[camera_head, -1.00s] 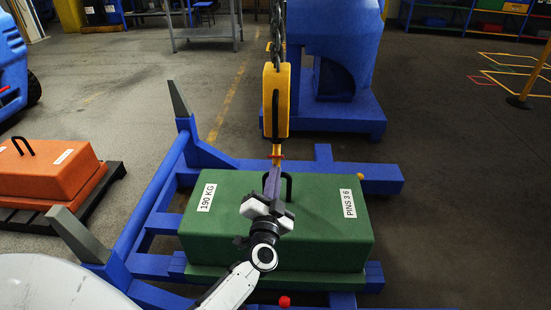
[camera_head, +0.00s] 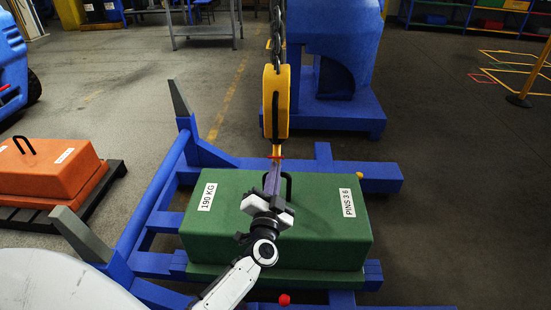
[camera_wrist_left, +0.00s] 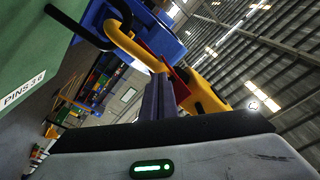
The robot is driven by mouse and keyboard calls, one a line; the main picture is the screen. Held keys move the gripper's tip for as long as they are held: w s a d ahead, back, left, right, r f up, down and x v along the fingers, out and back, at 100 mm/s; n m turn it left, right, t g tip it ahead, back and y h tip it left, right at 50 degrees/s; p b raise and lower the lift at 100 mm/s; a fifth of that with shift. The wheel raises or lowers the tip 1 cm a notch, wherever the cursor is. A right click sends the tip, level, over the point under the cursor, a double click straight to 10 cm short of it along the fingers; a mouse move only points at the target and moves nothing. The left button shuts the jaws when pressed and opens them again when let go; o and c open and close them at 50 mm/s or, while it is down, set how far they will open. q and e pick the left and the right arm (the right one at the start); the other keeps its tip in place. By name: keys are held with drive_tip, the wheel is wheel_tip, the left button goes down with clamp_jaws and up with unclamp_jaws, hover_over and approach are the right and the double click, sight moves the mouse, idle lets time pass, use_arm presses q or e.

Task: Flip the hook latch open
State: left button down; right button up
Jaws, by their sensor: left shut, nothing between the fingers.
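The yellow hook block (camera_head: 276,100) hangs on a chain above the green counterweight (camera_head: 320,225). Its yellow hook, clearer in the left wrist view (camera_wrist_left: 125,45), curves near the weight's black handle (camera_head: 289,185). The small red latch (camera_head: 277,157) is at the hook and shows as a red strip in the left wrist view (camera_wrist_left: 180,84). My left gripper (camera_head: 272,172) is shut and empty, its fingertips right by the latch and hook. The fingers (camera_wrist_left: 158,98) partly cover the latch in the wrist view, so I cannot tell whether they touch it. My right gripper is out of view.
The green weight rests on a blue frame (camera_head: 150,220) with grey-tipped uprights. An orange weight (camera_head: 45,175) sits on a dark pallet at left. A blue machine (camera_head: 335,60) stands behind the hook. Open floor lies to the right.

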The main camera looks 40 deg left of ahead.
use_arm(q)
drive_tip(key=shift+w+a+r+p, duration=0.3)
drive_tip(key=shift+w+r+p, duration=0.15)
drive_tip(key=shift+r+p, duration=0.25)
drive_tip(key=shift+w+a+r+p, duration=0.25)
drive_tip(key=shift+w+r+p, duration=0.15)
drive_tip(key=shift+r+p, duration=0.25)
idle(1.3)
drive_tip(key=shift+w+a+r+p, duration=0.2)
drive_tip(key=shift+w+r+p, duration=0.15)
drive_tip(key=shift+r, duration=0.1)
idle(0.5)
drive_tip(key=shift+s, duration=0.1)
drive_tip(key=s+f, duration=0.1)
drive_tip(key=s+d+f+b, duration=0.1)
drive_tip(key=f, duration=0.2)
drive_tip(key=shift+s+d+f, duration=0.25)
drive_tip(key=shift+s+d, duration=0.15)
idle(0.4)
drive_tip(key=f, duration=0.1)
drive_tip(key=s+d+f+b, duration=0.1)
drive_tip(key=s+f+b, duration=0.1)
drive_tip(key=f, duration=0.1)
drive_tip(key=shift+s+d, duration=0.25)
drive_tip(key=shift+d, duration=0.05)
idle(0.3)
